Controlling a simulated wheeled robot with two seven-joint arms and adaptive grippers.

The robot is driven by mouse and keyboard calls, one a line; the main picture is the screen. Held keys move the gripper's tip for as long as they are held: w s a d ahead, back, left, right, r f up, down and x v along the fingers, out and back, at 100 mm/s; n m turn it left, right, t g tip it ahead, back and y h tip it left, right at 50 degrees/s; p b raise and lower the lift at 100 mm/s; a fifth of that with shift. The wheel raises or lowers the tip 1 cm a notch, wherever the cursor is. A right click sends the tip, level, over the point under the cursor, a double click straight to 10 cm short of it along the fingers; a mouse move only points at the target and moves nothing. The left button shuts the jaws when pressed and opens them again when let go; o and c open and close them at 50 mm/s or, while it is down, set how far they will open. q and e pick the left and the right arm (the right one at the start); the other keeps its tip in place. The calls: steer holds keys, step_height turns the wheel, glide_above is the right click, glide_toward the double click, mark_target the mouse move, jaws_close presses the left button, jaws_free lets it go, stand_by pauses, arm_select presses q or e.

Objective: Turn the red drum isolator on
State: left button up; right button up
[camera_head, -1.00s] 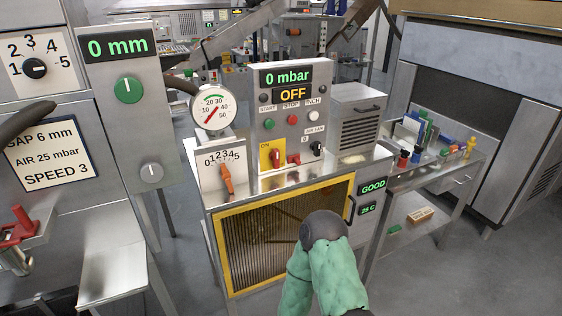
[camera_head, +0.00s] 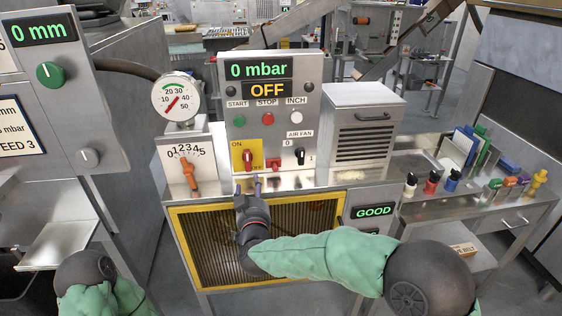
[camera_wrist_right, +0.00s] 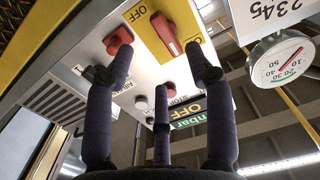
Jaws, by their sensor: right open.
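The red drum isolator (camera_head: 247,158) is a red rotary handle on a yellow plate marked ON, low on the left of the grey control panel (camera_head: 312,118). The handle looks roughly upright; its exact setting is hard to tell. My right gripper (camera_head: 248,186) is just below it, fingers pointing up at the panel. In the right wrist view, the isolator handle (camera_wrist_right: 165,34) appears upside down, beyond and between the open fingers (camera_wrist_right: 153,74). The fingers look empty and apart from the handle. My left arm shows at the lower left, but its gripper is out of view.
A smaller red switch (camera_head: 271,164) sits right of the isolator, with a black air-fan switch (camera_head: 300,156) beyond. An orange-handled dial (camera_head: 186,172) and pressure gauge (camera_head: 177,97) stand left. The screen reads OFF (camera_head: 267,90). Bottles (camera_head: 431,184) stand on the right bench.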

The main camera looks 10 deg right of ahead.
mark_target(250, 163)
steer(key=w, duration=0.3)
steer(key=w+r+b, duration=0.1)
steer(key=w, duration=0.6)
steer(key=shift+w+d+r, duration=0.15)
steer(key=shift+w+r, duration=0.1)
steer(key=shift+w, duration=0.1)
jaws_close()
